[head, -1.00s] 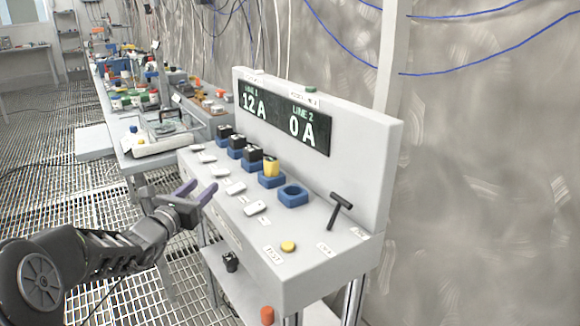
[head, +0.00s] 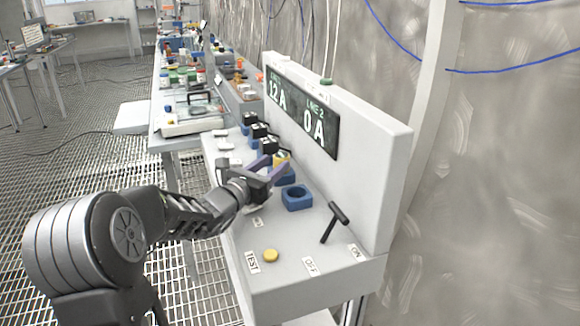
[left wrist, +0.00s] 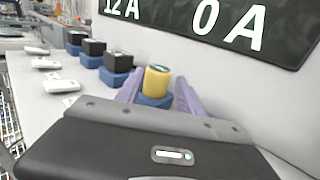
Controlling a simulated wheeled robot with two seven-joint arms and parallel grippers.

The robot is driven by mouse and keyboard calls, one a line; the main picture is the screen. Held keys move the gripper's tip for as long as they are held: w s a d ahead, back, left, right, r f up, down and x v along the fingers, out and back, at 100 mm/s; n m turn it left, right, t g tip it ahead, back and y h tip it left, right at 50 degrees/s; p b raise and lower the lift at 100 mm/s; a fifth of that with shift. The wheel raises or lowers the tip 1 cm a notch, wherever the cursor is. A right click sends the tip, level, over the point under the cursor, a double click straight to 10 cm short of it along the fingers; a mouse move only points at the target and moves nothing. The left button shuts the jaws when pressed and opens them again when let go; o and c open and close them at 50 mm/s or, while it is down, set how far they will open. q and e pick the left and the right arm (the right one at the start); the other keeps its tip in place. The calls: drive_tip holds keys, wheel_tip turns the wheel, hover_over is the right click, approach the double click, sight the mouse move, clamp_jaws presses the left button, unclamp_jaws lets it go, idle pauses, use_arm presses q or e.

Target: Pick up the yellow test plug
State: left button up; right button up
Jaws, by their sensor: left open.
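The yellow test plug (head: 281,159) stands upright in a blue socket on the grey panel, at the near end of a row of black plugs; it also shows in the left wrist view (left wrist: 157,81). My left gripper (head: 275,168) is open at the plug. Its two purple fingers lie on either side of the plug in the left wrist view (left wrist: 158,92), with a gap on the right side. The gripper hides part of the blue socket (left wrist: 155,101) below. My right gripper is not in view.
An empty blue socket (head: 297,197) sits nearer, beside a black T-handle (head: 334,222) and a yellow button (head: 270,255). Black plugs (head: 268,145) in blue sockets stand just beyond. The upright display board (head: 303,112) closes off the right side.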

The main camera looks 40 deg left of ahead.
sight(286, 153)
use_arm(q)
drive_tip(key=shift+w+a, duration=0.1)
drive_tip(key=shift+w, duration=1.15)
drive_tip(key=shift+w+a+r+p, duration=0.1)
drive_tip(key=shift+w+a+p, duration=0.05)
drive_tip(key=shift+w, duration=1.2)
drive_tip(key=shift+w+a+p, duration=0.1)
drive_tip(key=shift+w+p, duration=0.05)
drive_tip(key=shift+w, duration=1.15)
clamp_jaws()
